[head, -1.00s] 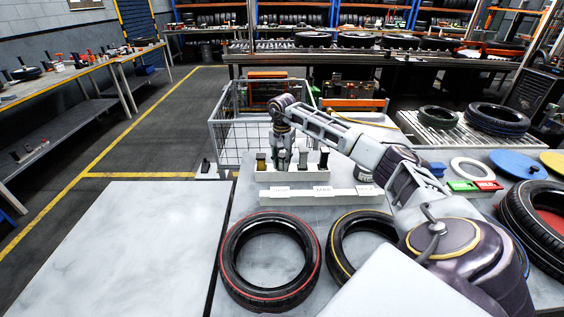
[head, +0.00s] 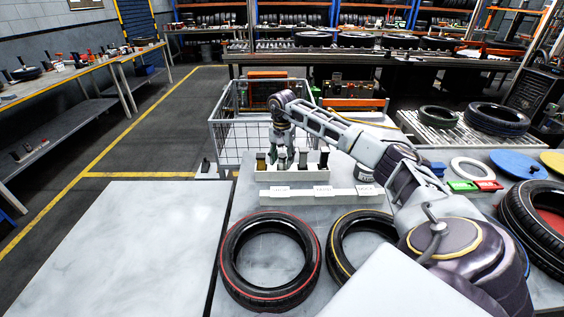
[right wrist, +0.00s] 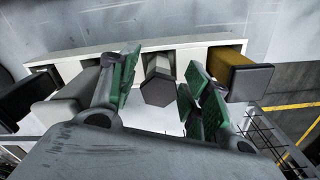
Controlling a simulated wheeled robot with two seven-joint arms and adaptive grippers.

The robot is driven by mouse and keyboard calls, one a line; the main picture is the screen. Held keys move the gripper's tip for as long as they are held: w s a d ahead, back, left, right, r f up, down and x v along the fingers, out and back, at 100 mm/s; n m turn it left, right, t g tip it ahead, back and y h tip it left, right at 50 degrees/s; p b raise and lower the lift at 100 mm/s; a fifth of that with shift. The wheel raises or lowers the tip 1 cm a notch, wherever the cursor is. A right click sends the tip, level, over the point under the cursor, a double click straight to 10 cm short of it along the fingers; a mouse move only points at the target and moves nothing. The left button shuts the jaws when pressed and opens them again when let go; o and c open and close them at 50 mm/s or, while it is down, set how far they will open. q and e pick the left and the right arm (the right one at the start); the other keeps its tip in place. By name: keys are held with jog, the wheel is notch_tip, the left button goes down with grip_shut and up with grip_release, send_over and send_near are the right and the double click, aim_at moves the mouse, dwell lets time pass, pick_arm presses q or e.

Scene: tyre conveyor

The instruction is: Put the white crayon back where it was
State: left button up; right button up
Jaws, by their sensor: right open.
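A white rack (head: 292,176) stands on the pale table, with crayons upright in its slots. My right gripper (right wrist: 157,90) is above the rack, open. Between its green pads stands a grey-looking crayon (right wrist: 158,91) with a hexagonal end, seated in a slot; I take it for the white crayon, though its colour is hard to tell. There is a gap between each pad and it. A yellow crayon (right wrist: 248,77) stands to its right in the wrist view. A pale grey one (right wrist: 58,112) and a black one (right wrist: 22,98) are to its left. My left gripper is out of view.
A white strip with labels (head: 320,195) lies in front of the rack. A red-striped tyre (head: 234,262) and a yellow-striped tyre (head: 335,248) lie nearer. A wire basket (head: 226,142) stands behind. The left tabletop (head: 120,245) is bare.

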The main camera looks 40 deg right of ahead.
notch_tip(320, 180, up, 4)
jog(key=shift+r, duration=0.1)
notch_tip(320, 180, up, 5)
jog(key=shift+f, duration=0.1)
jog(key=shift+r, duration=0.8)
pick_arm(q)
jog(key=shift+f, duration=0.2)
pick_arm(e)
jog(key=shift+r, duration=0.15)
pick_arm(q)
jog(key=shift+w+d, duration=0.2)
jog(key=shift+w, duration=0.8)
